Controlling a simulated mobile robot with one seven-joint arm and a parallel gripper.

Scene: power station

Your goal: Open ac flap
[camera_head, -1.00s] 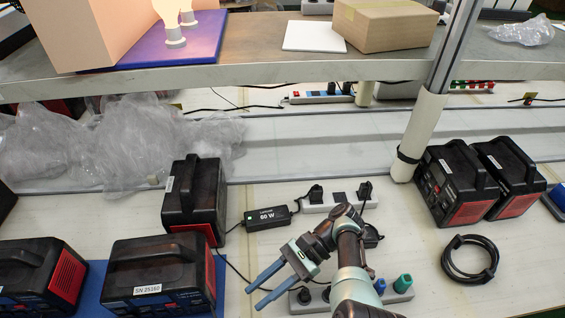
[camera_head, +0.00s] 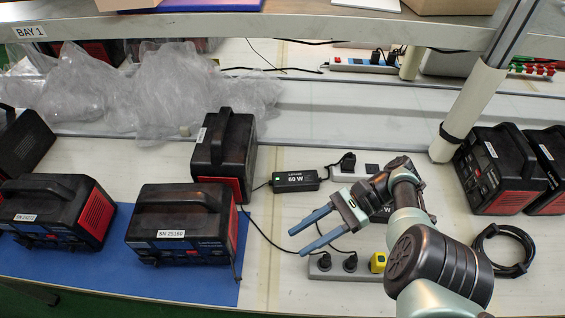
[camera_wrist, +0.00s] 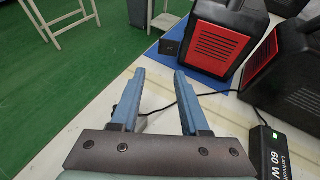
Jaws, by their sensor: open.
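A black power station labelled SN 25160 (camera_head: 180,225) stands on a blue mat (camera_head: 200,284), with a red side panel facing right. Another station (camera_head: 68,212) is left of it on the mat, and a third (camera_head: 223,160) stands behind on the bench.
A 60 W adapter (camera_head: 295,181) and power strips (camera_head: 345,264) lie near my arm, with a cable crossing the bench. A coiled black cable (camera_head: 503,250) and more stations (camera_head: 500,170) are at right. Plastic wrap (camera_head: 150,95) lies behind. A shelf (camera_head: 280,27) spans the top.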

